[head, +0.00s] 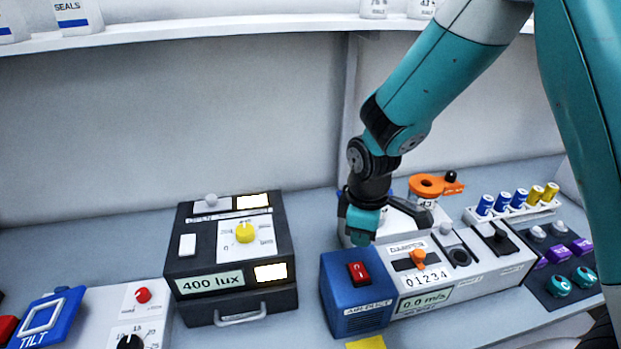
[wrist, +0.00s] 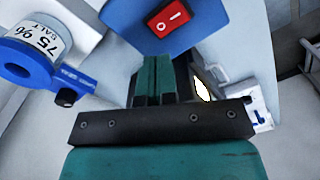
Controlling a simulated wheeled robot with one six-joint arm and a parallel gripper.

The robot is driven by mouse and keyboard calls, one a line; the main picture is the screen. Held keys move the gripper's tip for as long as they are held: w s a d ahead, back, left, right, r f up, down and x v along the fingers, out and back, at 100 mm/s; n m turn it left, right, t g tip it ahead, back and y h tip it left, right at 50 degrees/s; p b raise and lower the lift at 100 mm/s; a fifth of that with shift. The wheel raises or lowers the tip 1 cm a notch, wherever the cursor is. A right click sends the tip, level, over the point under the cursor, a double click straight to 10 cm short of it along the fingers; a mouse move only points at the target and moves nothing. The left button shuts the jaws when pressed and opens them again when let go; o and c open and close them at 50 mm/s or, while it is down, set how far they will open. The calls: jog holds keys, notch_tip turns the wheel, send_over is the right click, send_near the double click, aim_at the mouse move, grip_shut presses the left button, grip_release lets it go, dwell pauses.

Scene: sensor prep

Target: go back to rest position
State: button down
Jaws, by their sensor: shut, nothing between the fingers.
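My gripper (head: 361,238) points down just behind the blue end of the air duct box (head: 353,290). In the wrist view my gripper (wrist: 153,88) shows its teal fingers closed together with nothing between them. The blue box end carries a red rocker switch (head: 358,272), which also shows at the top of the wrist view (wrist: 168,17). The fingers look apart from the switch; whether they touch the box's back edge I cannot tell.
A black 400 lux box (head: 228,317) stands to the left. A TILT device (head: 50,315) sits at far left. An orange-capped jar (head: 427,186), a rack of blue and yellow vials (head: 512,212) and a dark tray of knobs (head: 541,291) are to the right. A shelf (head: 200,33) runs above.

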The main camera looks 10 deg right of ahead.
jog(key=s+a+r+m+y+b, duration=0.2)
jog(key=s+r, duration=0.3)
jog(key=s, duration=0.4)
jog(key=s+a+r+m+y+b, duration=0.2)
jog(key=s+r, duration=0.4)
jog(key=s, duration=0.3)
jog(key=shift+s+a+r+m+b, duration=0.3)
jog(key=shift+m+b, duration=0.2)
jog(key=shift+b, duration=0.65)
